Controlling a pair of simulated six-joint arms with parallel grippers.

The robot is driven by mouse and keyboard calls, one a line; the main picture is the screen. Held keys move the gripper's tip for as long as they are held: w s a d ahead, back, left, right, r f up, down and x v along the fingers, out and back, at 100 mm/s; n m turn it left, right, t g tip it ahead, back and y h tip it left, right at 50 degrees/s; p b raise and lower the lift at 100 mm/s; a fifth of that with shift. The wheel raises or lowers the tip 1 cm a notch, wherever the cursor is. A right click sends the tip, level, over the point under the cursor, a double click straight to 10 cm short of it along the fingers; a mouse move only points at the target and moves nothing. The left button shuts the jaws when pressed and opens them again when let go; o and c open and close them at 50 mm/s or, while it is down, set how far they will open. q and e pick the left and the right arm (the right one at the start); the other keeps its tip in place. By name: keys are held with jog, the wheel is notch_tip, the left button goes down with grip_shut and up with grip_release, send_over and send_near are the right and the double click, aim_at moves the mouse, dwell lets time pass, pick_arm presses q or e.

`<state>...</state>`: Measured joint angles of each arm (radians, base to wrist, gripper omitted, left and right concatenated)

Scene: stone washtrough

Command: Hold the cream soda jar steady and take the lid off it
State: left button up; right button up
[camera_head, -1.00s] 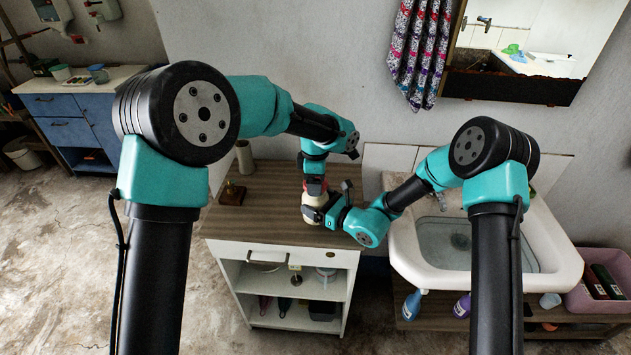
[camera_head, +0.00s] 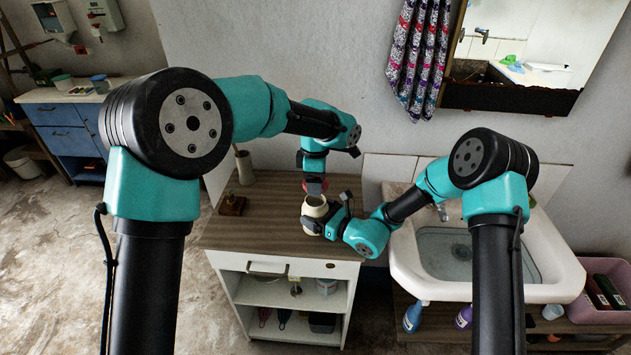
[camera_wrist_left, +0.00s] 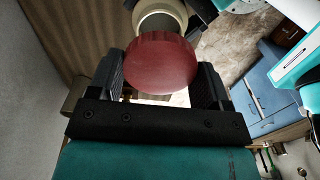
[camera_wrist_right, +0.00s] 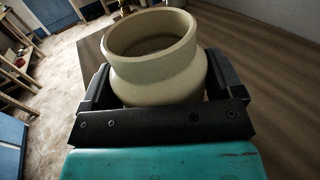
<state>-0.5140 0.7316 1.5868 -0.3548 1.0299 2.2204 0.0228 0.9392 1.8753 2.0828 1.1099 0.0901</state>
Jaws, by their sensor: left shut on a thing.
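The cream jar (camera_head: 312,207) stands at the front right of the wooden cabinet top, upright, with its mouth open. In the right wrist view the jar (camera_wrist_right: 155,62) sits between the fingers of my right gripper (camera_wrist_right: 160,90), which is shut on its body. My left gripper (camera_head: 314,186) is above the jar. In the left wrist view my left gripper (camera_wrist_left: 160,85) is shut on the round dark red lid (camera_wrist_left: 160,65), apart from the jar (camera_wrist_left: 158,20) below. In the head view the lid is mostly hidden by the gripper.
A small brown object (camera_head: 232,205) and a pale cylinder (camera_head: 244,166) stand at the left of the cabinet top (camera_head: 262,222). A white sink (camera_head: 520,235) is to the right. The middle left of the top is clear.

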jog(key=shift+o, duration=1.1)
send_over(350, 246)
jog(key=shift+w, duration=0.1)
